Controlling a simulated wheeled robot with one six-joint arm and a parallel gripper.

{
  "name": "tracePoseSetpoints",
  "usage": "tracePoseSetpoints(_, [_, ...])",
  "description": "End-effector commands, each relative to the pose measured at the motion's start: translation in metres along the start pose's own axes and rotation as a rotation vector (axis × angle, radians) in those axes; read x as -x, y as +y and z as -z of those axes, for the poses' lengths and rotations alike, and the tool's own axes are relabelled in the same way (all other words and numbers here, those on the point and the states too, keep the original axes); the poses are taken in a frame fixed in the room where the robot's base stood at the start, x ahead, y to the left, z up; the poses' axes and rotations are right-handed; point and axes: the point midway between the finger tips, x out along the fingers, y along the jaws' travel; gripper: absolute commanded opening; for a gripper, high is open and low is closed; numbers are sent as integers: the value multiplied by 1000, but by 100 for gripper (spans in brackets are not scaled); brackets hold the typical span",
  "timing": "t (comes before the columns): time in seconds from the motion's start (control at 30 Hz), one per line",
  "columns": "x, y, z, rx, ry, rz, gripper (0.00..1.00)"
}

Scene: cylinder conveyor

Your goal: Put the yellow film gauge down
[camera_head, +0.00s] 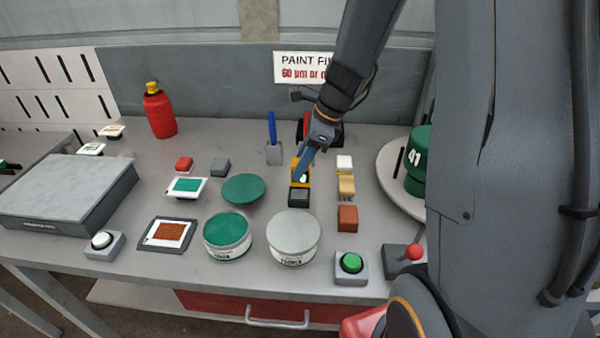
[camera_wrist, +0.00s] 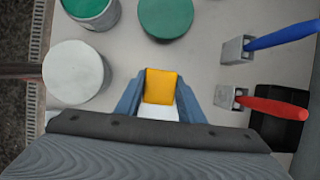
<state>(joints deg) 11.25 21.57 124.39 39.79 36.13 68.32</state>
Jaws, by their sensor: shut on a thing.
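The yellow film gauge (camera_wrist: 160,86) is between the two blue fingers of my gripper (camera_wrist: 158,100) in the wrist view, with a pale part below the yellow. In the head view my gripper (camera_head: 303,170) points down at the back middle of the bench and partly hides the gauge (camera_head: 296,164). My gripper is shut on the gauge. A dark block (camera_head: 299,197) shows just below and in front of it. I cannot tell whether the gauge touches the bench or that block.
A loose green disc (camera_head: 243,188) lies left. A green button box (camera_head: 351,266) is at the front.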

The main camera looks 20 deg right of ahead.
Motion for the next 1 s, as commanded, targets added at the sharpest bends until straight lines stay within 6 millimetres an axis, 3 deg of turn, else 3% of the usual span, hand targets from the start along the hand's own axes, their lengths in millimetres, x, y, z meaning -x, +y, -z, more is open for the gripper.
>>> tracePoseSetpoints(0.2, [-27, 1, 10, 1, 1, -3, 17])
tracePoseSetpoints(0.63, [-32, 1, 12, 1, 0, -1, 17])
tracePoseSetpoints(0.67, [-31, 1, 12, 1, 0, -1, 40])
tracePoseSetpoints(0.73, [-31, 1, 12, 1, 0, -1, 52])
tracePoseSetpoints(1.0, [-31, 1, 12, 1, 0, -1, 54])
